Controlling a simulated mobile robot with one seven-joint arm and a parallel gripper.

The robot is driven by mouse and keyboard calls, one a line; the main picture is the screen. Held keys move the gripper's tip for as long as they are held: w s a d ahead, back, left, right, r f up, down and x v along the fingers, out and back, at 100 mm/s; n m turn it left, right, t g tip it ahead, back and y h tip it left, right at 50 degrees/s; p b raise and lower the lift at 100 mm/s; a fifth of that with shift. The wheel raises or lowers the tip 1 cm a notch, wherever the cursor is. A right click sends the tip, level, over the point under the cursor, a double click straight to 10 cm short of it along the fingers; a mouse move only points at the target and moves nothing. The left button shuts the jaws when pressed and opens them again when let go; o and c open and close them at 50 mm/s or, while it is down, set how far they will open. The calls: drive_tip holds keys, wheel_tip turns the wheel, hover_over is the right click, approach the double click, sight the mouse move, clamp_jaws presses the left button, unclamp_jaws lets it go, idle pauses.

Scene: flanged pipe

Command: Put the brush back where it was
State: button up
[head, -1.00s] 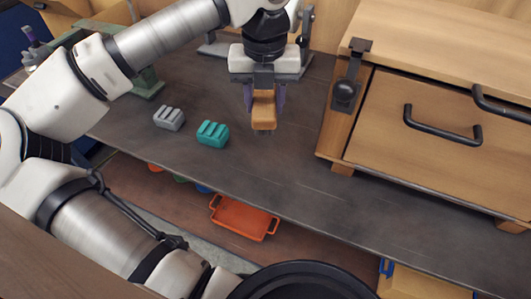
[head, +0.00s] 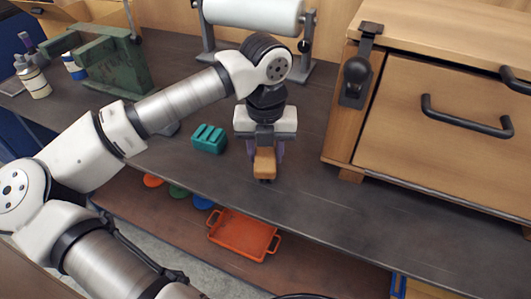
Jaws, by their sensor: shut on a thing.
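My gripper (head: 265,158) points down over the dark bench and is shut on a small brown wooden block-like thing, which looks like the brush (head: 264,162). The brush has a dark underside and sits low, near the front part of the bench top. I cannot tell whether it touches the bench. A teal ridged block (head: 209,138) lies on the bench just left of my gripper. A grey ridged block seen earlier is now mostly hidden behind my arm.
A wooden cabinet (head: 440,130) with black handles stands at the right. A green metal tool (head: 110,65) and bottles (head: 35,80) stand at the left. A white roll on a stand (head: 255,14) is at the back. An orange tray (head: 242,234) lies on the lower shelf.

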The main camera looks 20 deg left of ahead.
sight(265, 151)
drive_tip(key=shift+f, duration=0.1)
drive_tip(key=o, duration=0.9)
wheel_tip(265, 151, up, 12)
drive_tip(key=shift+r+b, duration=0.2)
drive_tip(key=shift+b, duration=0.1)
